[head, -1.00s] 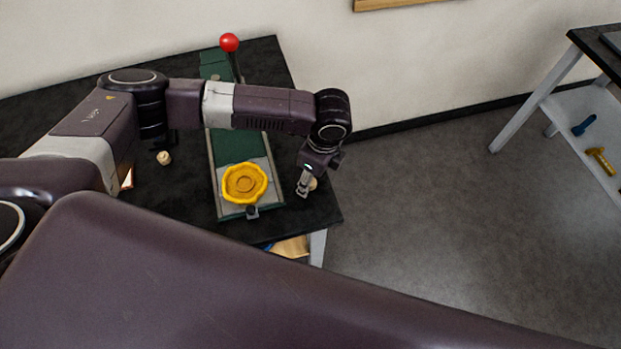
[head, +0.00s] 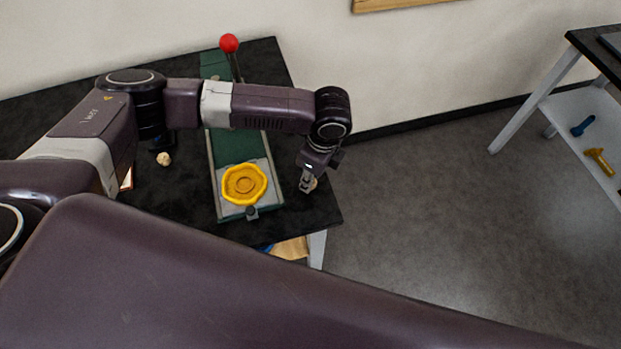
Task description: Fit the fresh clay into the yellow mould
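The yellow mould (head: 244,184), a round dish with a scalloped rim, sits on the grey plate at the near end of a green press bed. My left gripper (head: 306,186) points down at the table's right edge, right of the mould. A small tan lump (head: 315,183), which may be clay, shows partly hidden behind its fingers. I cannot tell whether the fingers hold it. Another small tan lump (head: 163,159) lies on the black table, left of the press. My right gripper is out of view.
The press (head: 236,147) has a lever with a red knob (head: 229,43) at its far end. My own arm links cover much of the black table (head: 185,205). A second table (head: 597,45) with a lower shelf stands far right, across open floor.

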